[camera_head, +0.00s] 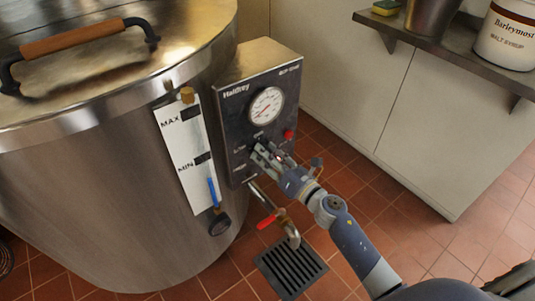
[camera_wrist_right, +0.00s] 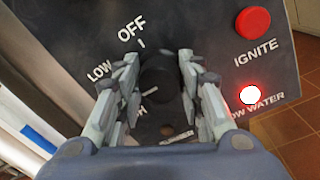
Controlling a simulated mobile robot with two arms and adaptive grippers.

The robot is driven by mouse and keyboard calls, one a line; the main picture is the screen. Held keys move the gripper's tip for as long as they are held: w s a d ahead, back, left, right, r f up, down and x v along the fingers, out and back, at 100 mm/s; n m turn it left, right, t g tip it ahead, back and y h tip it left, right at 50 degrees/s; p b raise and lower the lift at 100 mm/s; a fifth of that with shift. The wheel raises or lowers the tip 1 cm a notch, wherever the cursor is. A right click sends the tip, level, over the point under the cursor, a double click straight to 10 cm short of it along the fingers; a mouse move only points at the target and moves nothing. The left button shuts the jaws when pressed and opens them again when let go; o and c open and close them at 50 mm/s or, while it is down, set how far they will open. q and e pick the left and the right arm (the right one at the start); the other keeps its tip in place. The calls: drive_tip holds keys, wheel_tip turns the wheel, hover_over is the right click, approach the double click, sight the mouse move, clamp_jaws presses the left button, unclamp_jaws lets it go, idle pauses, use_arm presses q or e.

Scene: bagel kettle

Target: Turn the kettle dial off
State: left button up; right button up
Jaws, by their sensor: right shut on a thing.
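The kettle (camera_head: 120,200) is a large steel vessel on the left of the head view. Its black control panel (camera_head: 240,100) carries a round gauge. My right gripper (camera_head: 262,158) is at the panel's lower part. In the right wrist view the round black dial (camera_wrist_right: 158,78) sits between the fingers, and the gripper is shut on it. OFF is printed above the dial and LOW to its upper left; another label at lower left is partly hidden. A short white mark shows on the dial's lower part, away from OFF. My left gripper is out of view.
A red IGNITE button (camera_wrist_right: 253,22) and a lit red LOW WATER lamp (camera_wrist_right: 249,95) are right of the dial. A tap with a red handle (camera_head: 267,222) is below the panel, above a floor drain (camera_head: 290,270). A shelf (camera_head: 440,45) is at upper right.

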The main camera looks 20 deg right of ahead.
use_arm(q)
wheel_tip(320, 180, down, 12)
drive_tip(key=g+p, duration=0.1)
drive_tip(key=p, duration=0.5)
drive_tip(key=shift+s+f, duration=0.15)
use_arm(e)
drive_tip(key=shift+f+m+t+h, duration=0.15)
drive_tip(key=shift+m+h, duration=0.2)
drive_tip(key=shift+m, duration=4.35)
drive_tip(key=shift+f+m+t+h, duration=0.15)
drive_tip(key=shift+m+h, duration=0.2)
drive_tip(key=shift+m, duration=4.35)
drive_tip(key=o, duration=1.1)
drive_tip(key=v, duration=1.2)
